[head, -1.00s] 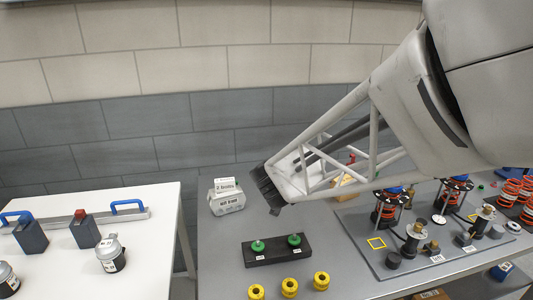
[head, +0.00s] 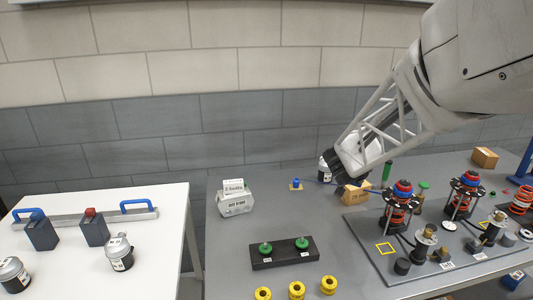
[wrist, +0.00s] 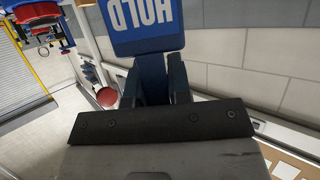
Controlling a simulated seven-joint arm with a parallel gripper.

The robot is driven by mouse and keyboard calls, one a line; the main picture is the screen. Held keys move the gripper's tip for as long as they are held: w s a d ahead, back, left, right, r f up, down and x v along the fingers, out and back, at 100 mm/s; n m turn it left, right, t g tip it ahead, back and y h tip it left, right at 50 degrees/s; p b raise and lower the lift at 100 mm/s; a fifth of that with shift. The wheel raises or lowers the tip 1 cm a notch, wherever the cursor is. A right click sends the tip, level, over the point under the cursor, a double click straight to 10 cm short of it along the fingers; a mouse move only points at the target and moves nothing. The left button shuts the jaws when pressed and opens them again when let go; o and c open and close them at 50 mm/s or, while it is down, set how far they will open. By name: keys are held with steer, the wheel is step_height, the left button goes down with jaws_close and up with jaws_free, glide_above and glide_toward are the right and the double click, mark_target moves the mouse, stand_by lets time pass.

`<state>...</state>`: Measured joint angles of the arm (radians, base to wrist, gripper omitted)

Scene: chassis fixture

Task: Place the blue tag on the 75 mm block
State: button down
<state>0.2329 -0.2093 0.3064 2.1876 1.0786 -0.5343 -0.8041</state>
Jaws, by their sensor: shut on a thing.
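My gripper (head: 338,170) is in the middle right of the head view, just above and to the left of the tan 75 mm block (head: 356,196). In the wrist view the gripper (wrist: 163,78) is shut on the blue tag (wrist: 148,28), which carries the word HOLD upside down in the picture. In the head view only a thin blue strip shows by the gripper, and I cannot tell whether it is the tag. The block sits on the grey table, its upper part partly hidden by the gripper. I cannot tell whether the tag touches it.
A white bottle (head: 324,168) and a small blue piece on a tan base (head: 296,184) stand close to the gripper's left. A green cylinder (head: 387,171) stands behind the block. The fixture plate (head: 405,268) with spring assemblies lies at right front.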

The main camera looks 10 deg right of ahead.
steer(key=d+f, duration=0.4)
steer(key=f, duration=0.1)
steer(key=shift+f+m+g, duration=0.15)
steer(key=shift+m+g, duration=0.15)
steer(key=w+d, duration=0.3)
steer(key=w, duration=0.4)
steer(key=w+d+f, duration=0.1)
steer(key=w+d, duration=0.2)
steer(key=w, duration=0.4)
steer(key=shift+w+f, duration=0.25)
steer(key=shift+w, duration=0.15)
steer(key=shift+f, duration=0.1)
steer(key=shift+f, duration=1.6)
steer(key=shift+f, duration=0.2)
